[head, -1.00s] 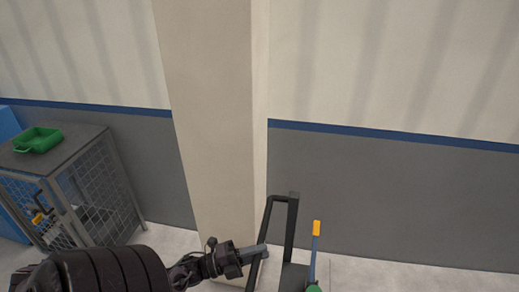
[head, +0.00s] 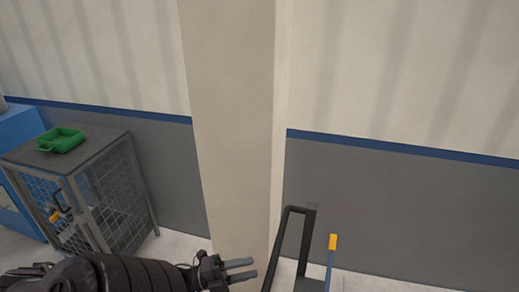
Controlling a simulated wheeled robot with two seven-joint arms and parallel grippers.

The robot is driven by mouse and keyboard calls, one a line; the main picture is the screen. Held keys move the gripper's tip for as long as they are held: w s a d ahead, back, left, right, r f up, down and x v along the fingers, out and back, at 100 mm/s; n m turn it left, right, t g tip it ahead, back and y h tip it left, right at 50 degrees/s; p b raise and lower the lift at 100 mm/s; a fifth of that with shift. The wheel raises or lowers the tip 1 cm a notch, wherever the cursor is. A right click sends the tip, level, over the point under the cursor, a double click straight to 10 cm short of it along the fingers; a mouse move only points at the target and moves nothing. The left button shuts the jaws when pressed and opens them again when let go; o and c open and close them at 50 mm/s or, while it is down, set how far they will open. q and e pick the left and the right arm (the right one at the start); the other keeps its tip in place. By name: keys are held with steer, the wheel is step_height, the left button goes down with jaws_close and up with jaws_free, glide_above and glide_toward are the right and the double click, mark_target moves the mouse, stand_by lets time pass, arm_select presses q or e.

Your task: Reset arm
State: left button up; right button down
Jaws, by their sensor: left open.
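My left gripper (head: 247,269) is at the bottom middle of the head view, at the end of my black left arm. Its two grey fingers point right and stand apart, with nothing between them. The fingertips are left of a black frame handle (head: 290,235); I cannot tell how far apart they are in depth. My right gripper is not in view. No pipe shows clearly in this view.
A beige pillar (head: 232,120) stands in the middle against the wall. A wire cage cabinet (head: 115,190) with a green tray (head: 60,140) on top is at the left, beside a blue cabinet (head: 20,130). A yellow-tipped blue post (head: 331,255) stands right of the handle.

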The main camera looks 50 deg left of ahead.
arm_select(q)
steer(key=shift+s+a, duration=0.25)
steer(key=shift+s, duration=0.15)
steer(key=s+a+f+n+g+y+b, duration=0.1)
steer(key=s+a+f+n+g+y, duration=0.15)
steer(key=f+n+y, duration=0.8)
steer(key=s+a+f+n+g+y+b, duration=0.1)
steer(key=s+f+n+g, duration=0.25)
steer(key=f, duration=1.35)
steer(key=s+d+f+n+g, duration=0.3)
steer(key=s+d+f+g, duration=0.2)
steer(key=s+d+f, duration=0.2)
steer(key=s+d+f+n+g+h, duration=0.1)
steer(key=s+d+f+n+g, duration=0.3)
steer(key=s+d+f, duration=0.3)
steer(key=d+f+g, duration=0.1)
steer(key=d+f, duration=0.4)
steer(key=d, duration=0.2)
steer(key=shift+s+f+b, duration=0.15)
steer(key=shift+f+b, duration=0.15)
steer(key=shift+b, duration=0.1)
steer(key=shift+d, duration=0.1)
